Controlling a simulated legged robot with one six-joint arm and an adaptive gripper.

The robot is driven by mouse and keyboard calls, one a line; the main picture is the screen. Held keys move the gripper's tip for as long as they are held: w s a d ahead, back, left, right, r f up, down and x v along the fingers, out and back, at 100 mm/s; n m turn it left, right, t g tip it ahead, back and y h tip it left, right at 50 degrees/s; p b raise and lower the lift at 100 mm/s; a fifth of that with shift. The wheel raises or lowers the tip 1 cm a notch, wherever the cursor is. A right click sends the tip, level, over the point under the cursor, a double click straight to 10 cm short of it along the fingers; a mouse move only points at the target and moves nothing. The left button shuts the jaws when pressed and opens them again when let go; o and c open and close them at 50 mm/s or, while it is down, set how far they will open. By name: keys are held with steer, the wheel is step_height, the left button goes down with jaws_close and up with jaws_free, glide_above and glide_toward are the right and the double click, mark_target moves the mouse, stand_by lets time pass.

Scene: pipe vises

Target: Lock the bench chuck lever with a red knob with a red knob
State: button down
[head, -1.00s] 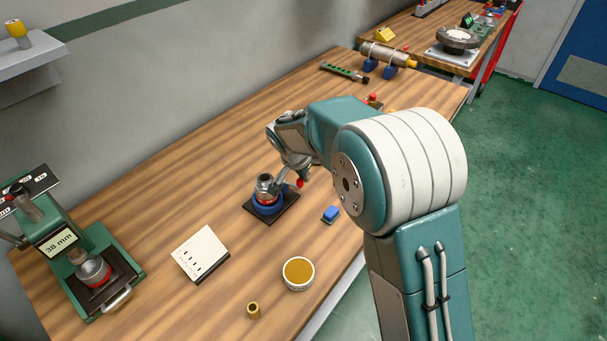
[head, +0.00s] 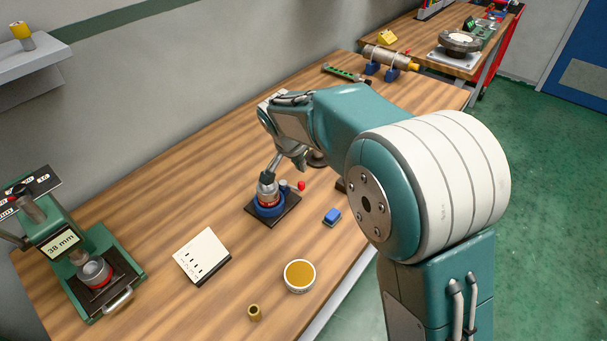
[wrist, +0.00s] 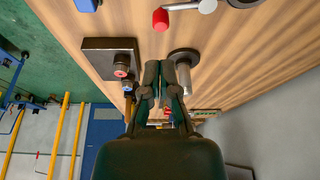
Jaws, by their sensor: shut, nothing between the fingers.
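The bench chuck (head: 268,205) is a blue-based metal cylinder on a dark square plate on the workbench. Its short lever points right and ends in a red knob (head: 301,186). In the wrist view the red knob (wrist: 160,19) and metal lever (wrist: 186,6) show at the top, ahead of my fingers and apart from them. My gripper (head: 271,171) is over the chuck in the head view, its fingers pointing down; contact cannot be told. In the wrist view my gripper (wrist: 166,64) has its fingertips together, with nothing held. The chuck is mostly cut off there.
A dark plate with a red-topped button (wrist: 120,71) and a round metal post (wrist: 184,62) stand near my fingers. Bare wood lies left of the chuck.

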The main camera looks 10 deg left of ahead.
steer(key=v, duration=0.5)
stand_by(0.3)
steer(key=s+d+r+n+y, duration=0.1)
steer(key=s+d+r, duration=0.35)
steer(key=d, duration=0.35)
steer(key=s+d+r+n, duration=0.1)
steer(key=s+d+r, duration=0.2)
steer(key=s+d, duration=0.3)
steer(key=s+d+n+t, duration=0.1)
steer(key=s+d, duration=0.4)
steer(key=s, duration=0.2)
steer(key=s+d+f+n+t, duration=0.1)
steer(key=s+d+n, duration=0.1)
steer(key=s+d, duration=0.3)
steer(key=s, duration=0.3)
steer(key=shift+s+d+f+y, duration=0.2)
steer(key=shift+s+d+y, duration=0.1)
steer(key=shift+d, duration=0.1)
